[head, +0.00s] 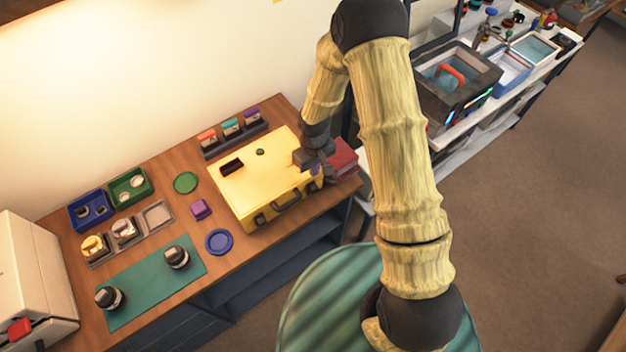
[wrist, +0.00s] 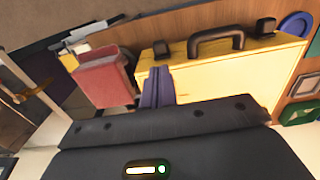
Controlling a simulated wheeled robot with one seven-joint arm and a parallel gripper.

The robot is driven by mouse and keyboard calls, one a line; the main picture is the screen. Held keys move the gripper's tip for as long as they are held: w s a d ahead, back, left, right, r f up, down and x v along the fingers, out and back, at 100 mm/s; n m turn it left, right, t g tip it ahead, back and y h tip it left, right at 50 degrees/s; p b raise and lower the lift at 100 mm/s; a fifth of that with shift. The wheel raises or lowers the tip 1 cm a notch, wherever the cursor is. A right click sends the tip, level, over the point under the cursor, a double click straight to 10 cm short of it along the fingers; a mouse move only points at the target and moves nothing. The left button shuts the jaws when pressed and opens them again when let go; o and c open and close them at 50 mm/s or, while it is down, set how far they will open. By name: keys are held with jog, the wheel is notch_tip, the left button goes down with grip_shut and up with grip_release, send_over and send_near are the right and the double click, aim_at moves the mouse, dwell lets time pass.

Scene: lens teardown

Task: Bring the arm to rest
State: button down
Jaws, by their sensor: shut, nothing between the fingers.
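My arm arches over the scene in the head view, and my gripper (head: 318,169) hangs at the right end of a yellow case (head: 252,190). The gripper is shut and empty. In the wrist view the shut fingers (wrist: 157,88) show as a purple-blue pair in front of the yellow case (wrist: 200,75), whose dark handle faces up in that picture. Whether the fingers touch the case cannot be told. A red bin (head: 343,158) stands just right of the gripper; it also shows in the wrist view (wrist: 104,78).
The wooden bench holds a green mat (head: 150,285) with two dark lens parts, a blue tray (head: 91,210), a green tray (head: 130,187), a blue disc (head: 219,242) and a purple block (head: 200,209). A shelf with a dark tank (head: 457,85) stands right. Open floor lies at right.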

jog(key=shift+d+r, duration=0.1)
jog(key=s+d+r+m+t+b, duration=0.2)
jog(key=s+d+r+m+b, duration=0.4)
jog(key=s+d+r, duration=0.6)
jog(key=d+r+b, duration=0.1)
jog(key=b, duration=0.1)
jog(key=shift+s+d+r+m+t+b, duration=0.2)
jog(key=shift+s+r+m+t+b, duration=0.1)
jog(key=shift+m+b, duration=0.1)
dwell(0.8)
